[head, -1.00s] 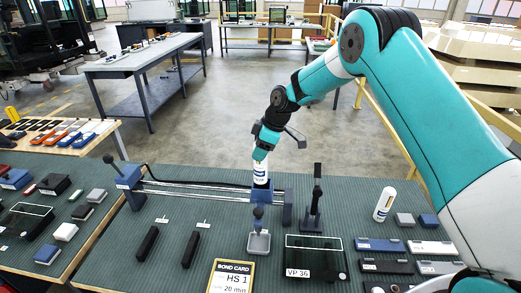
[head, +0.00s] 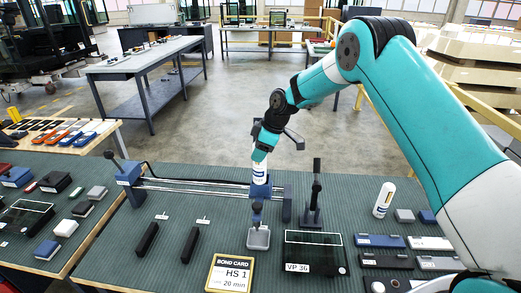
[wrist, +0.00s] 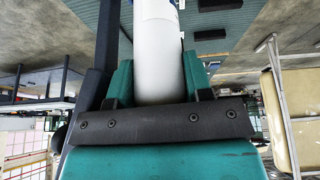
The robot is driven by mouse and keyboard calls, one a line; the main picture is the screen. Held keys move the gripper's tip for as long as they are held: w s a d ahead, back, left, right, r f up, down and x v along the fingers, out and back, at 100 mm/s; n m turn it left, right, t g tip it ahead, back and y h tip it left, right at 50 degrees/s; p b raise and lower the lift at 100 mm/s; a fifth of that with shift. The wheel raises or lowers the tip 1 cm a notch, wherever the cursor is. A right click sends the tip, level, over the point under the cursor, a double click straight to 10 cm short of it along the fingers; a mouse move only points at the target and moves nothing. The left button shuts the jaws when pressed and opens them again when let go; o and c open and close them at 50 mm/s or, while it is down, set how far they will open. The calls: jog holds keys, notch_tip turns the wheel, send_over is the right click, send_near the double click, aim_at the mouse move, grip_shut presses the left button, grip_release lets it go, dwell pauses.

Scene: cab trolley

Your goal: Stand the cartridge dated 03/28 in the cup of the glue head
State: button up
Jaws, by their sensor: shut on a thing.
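My gripper (head: 261,156) is shut on a white cartridge with a blue band (head: 260,169). It holds the cartridge upright over the glue head (head: 260,189), the blue block on the rails. The cartridge's lower end meets the top of the block in the head view; I cannot tell whether it sits inside the cup. In the wrist view the white cartridge (wrist: 157,50) lies between the green fingers. Its date is not readable. A second white cartridge (head: 384,200) stands on the bench at the right; its date is also too small to read.
A black-handled lever stand (head: 313,200) is just right of the glue head. A bond card (head: 230,273) reading HS 1, 20 min and a dark panel marked VP 36 (head: 315,254) lie in front. Rails (head: 190,188) run left to a blue end block (head: 130,182).

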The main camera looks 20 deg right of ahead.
jog(key=shift+s+d+f, duration=0.1)
jog(key=shift+d+f, duration=0.15)
jog(key=shift+f, duration=0.3)
jog(key=shift+s+d+f, duration=0.1)
jog(key=shift+d+f, duration=0.1)
jog(key=shift+f, duration=0.45)
jog(key=shift+c, duration=0.5)
jog(key=o, duration=1.4)
jog(key=shift+f, duration=0.1)
jog(key=shift+s+f, duration=0.15)
jog(key=r+p, duration=0.1)
jog(key=w+r, duration=0.1)
jog(key=r, duration=0.1)
jog(key=d+r+p, duration=0.1)
jog(key=r, duration=0.1)
jog(key=shift+w+p, duration=0.2)
jog(key=shift+p, duration=0.15)
notch_tip(320, 180, up, 12)
jog(key=s+d+p, duration=0.1)
jog(key=s+p, duration=0.1)
jog(key=p, duration=0.3)
jog(key=shift+s+r+p, duration=0.15)
jog(key=shift+r+p, duration=0.05)
jog(key=shift+p, duration=0.2)
